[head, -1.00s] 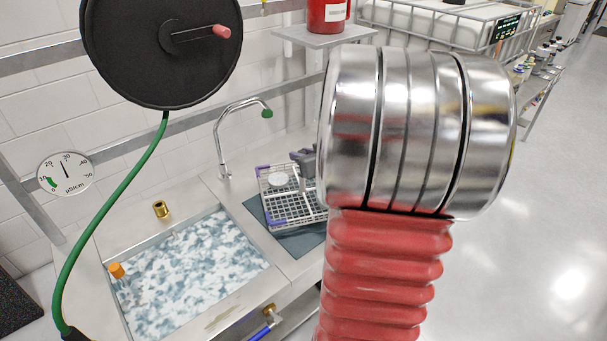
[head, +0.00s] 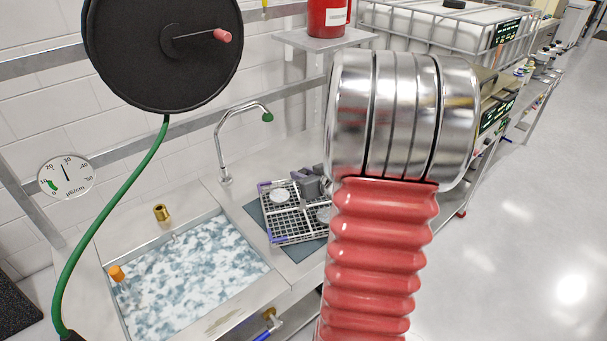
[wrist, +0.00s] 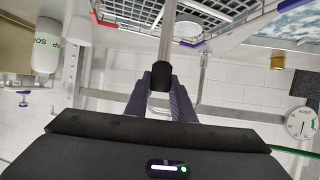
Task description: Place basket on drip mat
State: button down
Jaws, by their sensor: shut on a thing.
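A wire-grid basket (head: 284,226) with purple and blue corner pieces and pale round discs inside is over the dark drip mat (head: 254,212) to the right of the sink. The mat shows along its left and front edges. I cannot tell whether the basket touches it. My gripper (head: 312,184) is at the basket's back right, partly hidden by my arm. In the wrist view my gripper's purple fingers (wrist: 163,98) are shut on the black grip of the basket's handle (wrist: 161,75). The basket (wrist: 205,14) shows at the top there.
The water-filled sink (head: 190,270) lies left of the mat, with a curved faucet (head: 219,150) behind. A brass fitting (head: 161,212) sits on the sink rim. A shelf (head: 325,40) with a red container (head: 327,15) is above. A green hose (head: 115,215) hangs at left.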

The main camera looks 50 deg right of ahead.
dwell(0.3)
jog(key=c, duration=1.5)
grip_release()
jog(key=shift+s+r, duration=0.25)
jog(key=shift+s, duration=0.1)
jog(key=v, duration=1.1)
jog(key=shift+s+a, duration=0.15)
jog(key=shift+s, duration=0.05)
jog(key=shift+w, duration=0.15)
